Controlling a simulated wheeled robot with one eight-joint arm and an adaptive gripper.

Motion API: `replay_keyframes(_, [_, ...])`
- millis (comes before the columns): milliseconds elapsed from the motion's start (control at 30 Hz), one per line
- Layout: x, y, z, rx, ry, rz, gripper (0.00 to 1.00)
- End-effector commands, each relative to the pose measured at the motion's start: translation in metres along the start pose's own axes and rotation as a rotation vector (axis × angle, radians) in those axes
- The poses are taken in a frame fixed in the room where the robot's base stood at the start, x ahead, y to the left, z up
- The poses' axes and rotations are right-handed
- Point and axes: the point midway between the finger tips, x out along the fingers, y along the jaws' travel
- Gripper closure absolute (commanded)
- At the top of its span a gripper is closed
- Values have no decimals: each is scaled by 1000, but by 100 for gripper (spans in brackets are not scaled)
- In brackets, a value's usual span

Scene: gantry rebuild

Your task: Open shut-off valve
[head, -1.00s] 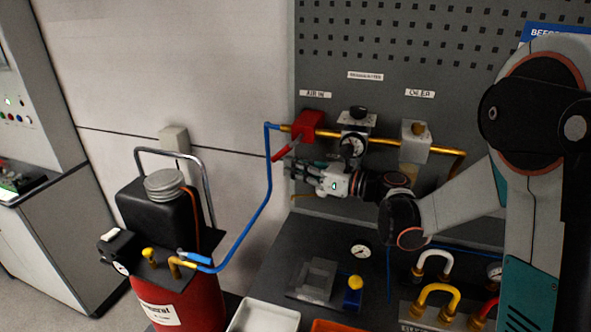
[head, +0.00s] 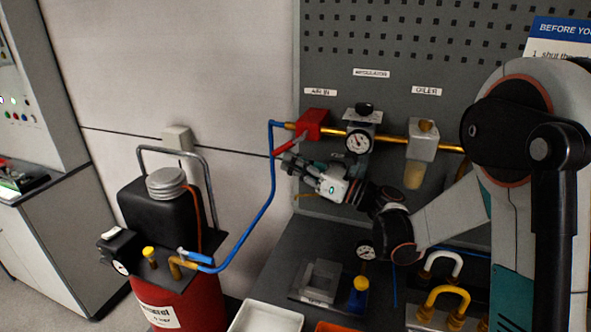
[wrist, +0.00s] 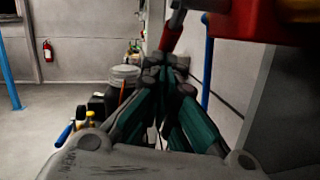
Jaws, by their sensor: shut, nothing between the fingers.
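The shut-off valve is a red block (head: 314,124) on the brass pipe under the "AIR IN" label, at the left end of the pegboard line. Its red lever (head: 287,146) slants down and to the left from the block. In the wrist view the lever (wrist: 171,32) stands just beyond the fingertips, and the red valve body (wrist: 262,20) fills the top right. My gripper (head: 290,163) is shut and empty, its fingertips just below the lever. It also shows in the wrist view (wrist: 166,66). I cannot tell whether the fingertips touch the lever.
A blue hose (head: 262,215) runs from the valve down to the red compressor tank (head: 180,303). The regulator with gauge (head: 359,141) and the oiler (head: 422,146) hang right of the valve. Below lies the dark bench (head: 270,278) with a white tray (head: 265,318) at its front.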

Motion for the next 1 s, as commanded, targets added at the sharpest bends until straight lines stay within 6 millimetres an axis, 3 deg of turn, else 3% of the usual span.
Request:
replay_keyframes(500, [29, 6, 8, 7, -50, 10, 100])
replay_keyframes(1000, [39, 8, 15, 7, -50, 8, 100])
